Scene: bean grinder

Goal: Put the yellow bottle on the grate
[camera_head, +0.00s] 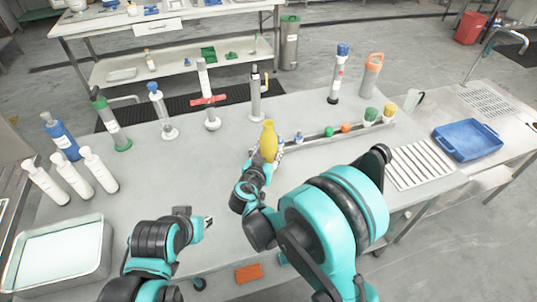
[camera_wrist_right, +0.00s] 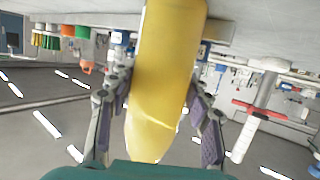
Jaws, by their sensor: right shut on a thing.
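The yellow bottle (camera_head: 268,141) is held upright above the middle of the table in the head view. My right gripper (camera_head: 265,158) is shut on it. In the right wrist view, the yellow bottle (camera_wrist_right: 162,75) fills the centre, between the two fingers of my right gripper (camera_wrist_right: 160,105). The grate (camera_head: 420,164) is a white slatted panel at the right end of the table, and its slats look bare. My left gripper (camera_head: 208,221) is low over the table's front left part, apart from the bottle; its finger opening is too small to make out.
A rack (camera_head: 318,141) with small coloured caps runs between the bottle and the grate's far side. Several cylinders stand along the back, including a blue-topped one (camera_head: 338,72). White bottles (camera_head: 72,176) and a metal tray (camera_head: 58,256) are at left. A blue tray (camera_head: 467,141) lies beyond the grate.

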